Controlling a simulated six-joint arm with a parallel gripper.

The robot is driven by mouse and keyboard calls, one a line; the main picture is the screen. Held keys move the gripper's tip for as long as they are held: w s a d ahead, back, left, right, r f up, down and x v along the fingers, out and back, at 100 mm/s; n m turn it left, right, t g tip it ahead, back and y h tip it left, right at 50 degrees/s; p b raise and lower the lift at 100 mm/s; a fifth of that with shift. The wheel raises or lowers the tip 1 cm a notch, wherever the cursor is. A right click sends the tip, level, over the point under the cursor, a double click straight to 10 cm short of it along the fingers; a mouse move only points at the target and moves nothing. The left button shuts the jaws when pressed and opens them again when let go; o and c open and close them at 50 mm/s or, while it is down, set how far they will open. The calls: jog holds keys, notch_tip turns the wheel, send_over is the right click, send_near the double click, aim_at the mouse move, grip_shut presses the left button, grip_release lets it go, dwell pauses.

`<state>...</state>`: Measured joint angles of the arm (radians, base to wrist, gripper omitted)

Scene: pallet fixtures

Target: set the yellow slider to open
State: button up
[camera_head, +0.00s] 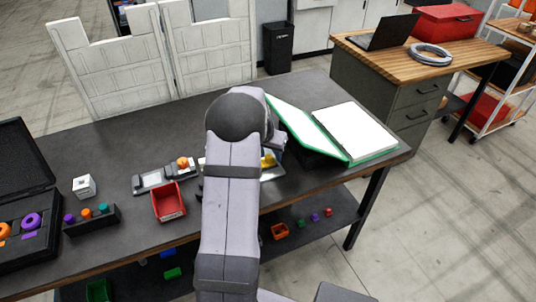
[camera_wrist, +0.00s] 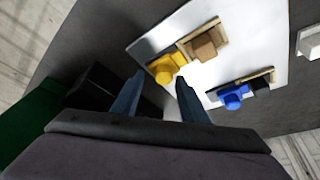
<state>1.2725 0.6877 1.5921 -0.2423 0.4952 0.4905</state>
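The yellow slider (camera_wrist: 165,68) sits at one end of a tan track on a white panel (camera_wrist: 214,76) in the wrist view. A brown block (camera_wrist: 204,44) fills the track's other end. My gripper (camera_wrist: 159,79) is open, its two dark fingers apart. The yellow slider lies just ahead of and between the fingertips; I cannot tell whether they touch it. A blue slider (camera_wrist: 234,98) sits on the same panel, beside a black block (camera_wrist: 263,83). In the head view the yellow slider (camera_head: 268,160) shows to the right of my arm, which hides much of the panel.
A green binder (camera_head: 299,127) with white pages (camera_head: 353,131) stands right of the panel. Left of my arm are a red bin (camera_head: 168,204), a grey fixture with an orange knob (camera_head: 183,163), a white cube (camera_head: 84,186) and a black peg holder (camera_head: 92,222).

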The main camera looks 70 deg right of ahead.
aim_at(267, 171)
jog(key=shift+w+a, duration=0.1)
jog(key=b+v, duration=0.2)
jog(key=v, duration=0.5)
jog(key=shift+r, duration=0.2)
dwell(0.5)
jog(key=w+a+f+n+y, duration=0.1)
jog(key=w+a+n, duration=0.2)
jog(key=w+a, duration=0.35)
jog(key=w+a+n+t+y, duration=0.15)
jog(key=w+a, duration=0.25)
jog(key=a, duration=0.6)
jog(key=w+a+f+n, duration=0.1)
jog(key=w+a+n, duration=0.4)
jog(key=a, duration=0.4)
jog(key=s+a+f+n+g+y, duration=0.1)
jog(key=s+a+n, duration=0.2)
jog(key=a, duration=0.6)
jog(key=s+a+f+n, duration=0.1)
jog(key=s+a+n, duration=0.15)
jog(key=a, duration=0.55)
jog(key=s+a+f+n+g+y, duration=0.1)
jog(key=s+a+f+n, duration=0.15)
jog(key=a, duration=0.65)
notch_tip(267, 171, down, 10)
jog(key=b, duration=1.1)
jog(key=shift+w, duration=0.3)
